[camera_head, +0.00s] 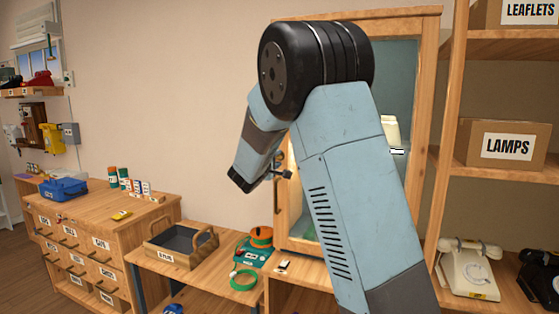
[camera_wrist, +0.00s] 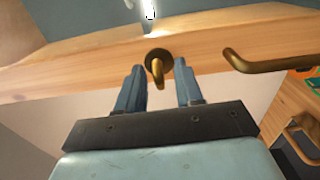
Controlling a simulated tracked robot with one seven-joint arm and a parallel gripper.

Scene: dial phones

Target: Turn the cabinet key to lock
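The cabinet (camera_head: 430,60) has a wooden frame and a glazed door, largely hidden behind my arm in the head view. In the wrist view, the brass key (camera_wrist: 157,65) sits in a round brass plate on the wooden door frame (camera_wrist: 90,75). My gripper (camera_wrist: 160,75) is open, with one blue-grey finger on each side of the key. Gaps show between the key and both fingers. In the head view my gripper (camera_head: 283,173) is at the door's left edge. The key cannot be made out there.
A curved brass handle (camera_wrist: 262,62) is on the same frame, just right of my fingers. A basket-like tray (camera_head: 180,243) and a green phone (camera_head: 252,252) stand on the lower bench at left. Shelves with a LAMPS box (camera_head: 503,144) stand at right.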

